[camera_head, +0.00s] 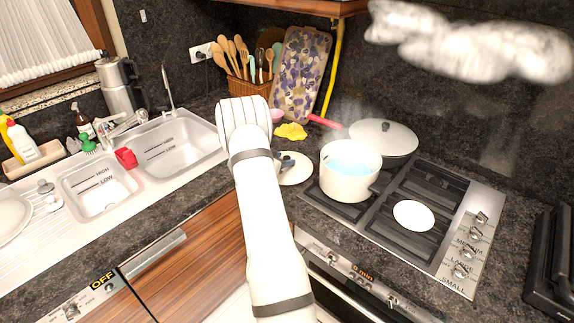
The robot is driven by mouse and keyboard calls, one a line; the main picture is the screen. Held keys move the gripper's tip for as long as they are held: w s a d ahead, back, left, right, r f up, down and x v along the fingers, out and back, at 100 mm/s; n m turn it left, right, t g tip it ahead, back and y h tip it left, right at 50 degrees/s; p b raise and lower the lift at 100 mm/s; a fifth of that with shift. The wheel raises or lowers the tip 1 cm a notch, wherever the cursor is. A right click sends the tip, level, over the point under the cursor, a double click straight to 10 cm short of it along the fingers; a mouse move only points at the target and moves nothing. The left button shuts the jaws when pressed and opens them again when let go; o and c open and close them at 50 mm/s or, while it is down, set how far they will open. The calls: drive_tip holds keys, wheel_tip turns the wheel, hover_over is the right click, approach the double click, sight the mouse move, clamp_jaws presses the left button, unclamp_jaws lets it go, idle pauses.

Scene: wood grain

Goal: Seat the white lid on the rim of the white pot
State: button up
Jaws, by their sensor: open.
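The white pot (347,184) stands upright on the back left of the stove, uncovered, with light blue liquid inside. A small white lid (297,175) lies on the counter left of the pot, partly hidden by my arm. A larger pale lid (393,141) with a dark knob sits behind the pot; I cannot tell for certain which lid belongs to it. My gripper (284,159) is open and mostly hidden behind my arm; a dark part shows at the small lid. I cannot tell whether it touches the lid's knob.
The stove (400,245) has a white disc (414,215) on its front part. A yellow cloth (291,131), utensil basket (248,88) and patterned board (302,70) stand behind. A red handle (325,121) points left near the larger lid. The sink (170,150) is at left. Steam hangs above.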

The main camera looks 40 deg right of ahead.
sight(285, 157)
drive_tip(key=shift+p+x, duration=0.35)
drive_tip(key=shift+x, duration=1.2)
drive_tip(key=shift+w+r, duration=0.1)
clamp_jaws()
